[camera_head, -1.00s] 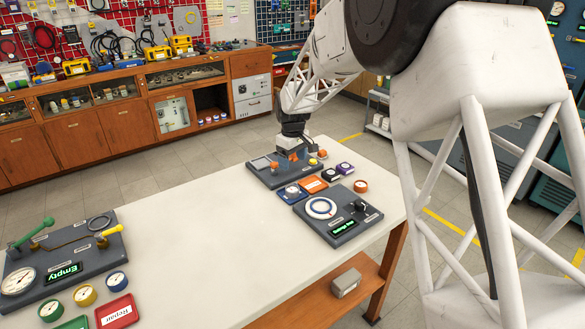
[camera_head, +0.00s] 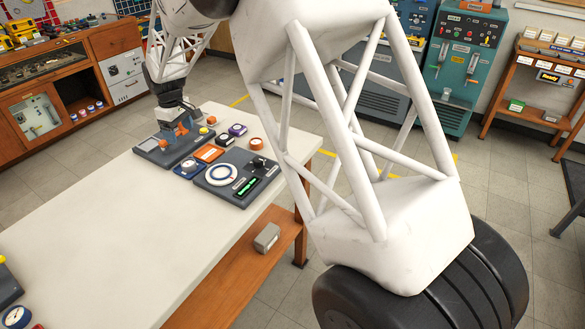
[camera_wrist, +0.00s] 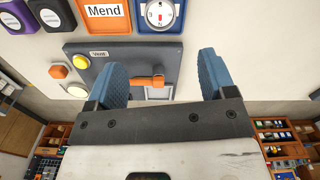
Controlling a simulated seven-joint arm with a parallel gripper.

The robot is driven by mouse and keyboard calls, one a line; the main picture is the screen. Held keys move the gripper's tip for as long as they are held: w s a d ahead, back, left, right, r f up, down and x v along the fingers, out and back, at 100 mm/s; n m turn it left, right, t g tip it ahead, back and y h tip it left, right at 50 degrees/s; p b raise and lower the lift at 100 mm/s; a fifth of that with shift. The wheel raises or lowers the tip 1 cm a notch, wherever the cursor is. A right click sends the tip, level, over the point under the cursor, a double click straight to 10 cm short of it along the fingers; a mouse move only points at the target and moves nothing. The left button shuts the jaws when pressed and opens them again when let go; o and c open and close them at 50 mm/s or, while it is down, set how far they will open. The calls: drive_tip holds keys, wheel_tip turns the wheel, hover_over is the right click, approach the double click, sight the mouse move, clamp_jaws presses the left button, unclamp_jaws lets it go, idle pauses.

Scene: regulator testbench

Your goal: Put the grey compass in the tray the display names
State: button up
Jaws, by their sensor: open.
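A round compass with a white face and a red needle mark (camera_wrist: 160,14) lies on a blue square base or tray at the top of the wrist view. It also shows as a pale round thing in the head view (camera_head: 187,168). An orange tray labelled "Mend" (camera_wrist: 104,14) is beside it. My gripper (camera_wrist: 158,75) is open and empty, above a grey panel (camera_wrist: 85,70) with an orange lever (camera_wrist: 148,81) between the fingers in view. A second grey panel has a lit green display (camera_head: 247,186), its text too small to read.
A grey box (camera_head: 267,237) lies on the lower shelf.

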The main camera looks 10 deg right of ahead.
drive_tip(key=s+d+r+m+t, duration=0.1)
drive_tip(key=s+d+r+m, duration=0.2)
drive_tip(key=s+d+r, duration=0.55)
drive_tip(key=s+d+r+m, duration=0.2)
drive_tip(key=s+d+r, duration=0.3)
drive_tip(key=s+d, duration=0.7)
drive_tip(key=s+d+f+m, duration=0.1)
drive_tip(key=s+d+m, duration=0.2)
drive_tip(key=s, duration=1.1)
drive_tip(key=s+d+f+m+t, duration=0.1)
drive_tip(key=s+d+m, duration=0.2)
drive_tip(key=s+d, duration=0.6)
drive_tip(key=s, duration=0.6)
drive_tip(key=shift+s+t, duration=0.15)
drive_tip(key=shift+t, duration=0.15)
drive_tip(key=shift+c, duration=0.2)
